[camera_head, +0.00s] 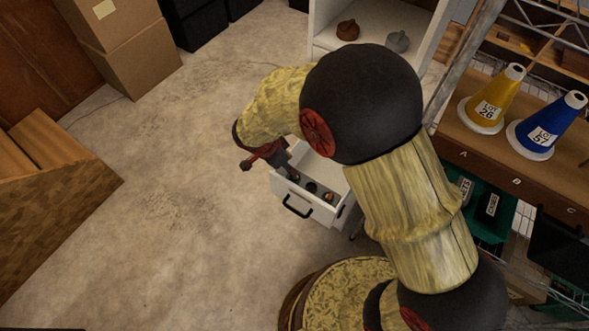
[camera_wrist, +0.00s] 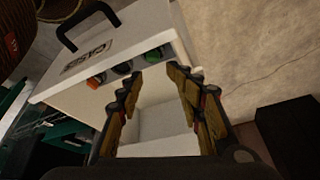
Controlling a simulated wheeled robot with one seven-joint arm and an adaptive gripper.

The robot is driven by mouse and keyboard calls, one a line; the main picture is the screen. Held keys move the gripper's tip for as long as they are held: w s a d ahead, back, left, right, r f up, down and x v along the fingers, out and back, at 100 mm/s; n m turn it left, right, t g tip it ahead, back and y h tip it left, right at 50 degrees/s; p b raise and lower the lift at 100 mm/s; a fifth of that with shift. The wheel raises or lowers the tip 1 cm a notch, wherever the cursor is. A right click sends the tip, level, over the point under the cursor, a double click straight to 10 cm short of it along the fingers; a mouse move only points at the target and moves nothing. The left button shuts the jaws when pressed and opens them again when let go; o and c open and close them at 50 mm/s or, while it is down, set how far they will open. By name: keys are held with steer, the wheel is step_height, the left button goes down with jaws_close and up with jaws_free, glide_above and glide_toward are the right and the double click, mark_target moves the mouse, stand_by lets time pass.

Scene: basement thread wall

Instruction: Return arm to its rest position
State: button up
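My arm reaches across the head view, bent at a large black joint. My gripper (camera_head: 264,156) hangs over or beside the rear left of an open white drawer (camera_head: 320,211); the head view does not show the exact gap. In the wrist view my gripper (camera_wrist: 155,73) is open, its two fingers apart with nothing held between them. The drawer (camera_wrist: 150,30) also shows there, with a black handle, a dark label and several small round items in a row inside, among them an orange one (camera_wrist: 95,82) and a green one (camera_wrist: 153,56).
A brown bench at right bears a yellow cone (camera_head: 491,98) and a blue cone (camera_head: 545,125). The floor between is clear.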

steer(key=v, duration=0.6)
steer(key=shift+s+d, duration=0.2)
steer(key=shift+s, duration=0.05)
steer(key=s+n, duration=0.1)
steer(key=n, duration=0.1)
steer(key=s+n, duration=0.1)
steer(key=n, duration=0.2)
steer(key=s+d+n+g, duration=0.1)
steer(key=n, duration=0.1)
steer(key=shift+s+f, duration=0.35)
steer(key=shift+s, duration=0.05)
steer(key=s+d+r+n+t+y, duration=0.1)
steer(key=s+d+r, duration=0.3)
steer(key=d+r, duration=0.2)
steer(key=s+d+r+n+t+y, duration=0.1)
steer(key=s+d+r, duration=0.3)
steer(key=r, duration=0.6)
steer(key=s+d+r+n+t+y, duration=0.1)
steer(key=s+d+r+n+t, duration=0.1)
steer(key=s+d+r, duration=0.3)
steer(key=d+r+n, duration=0.1)
steer(key=d+r, duration=0.2)
steer(key=r, duration=0.1)
steer(key=shift+y, duration=0.4)
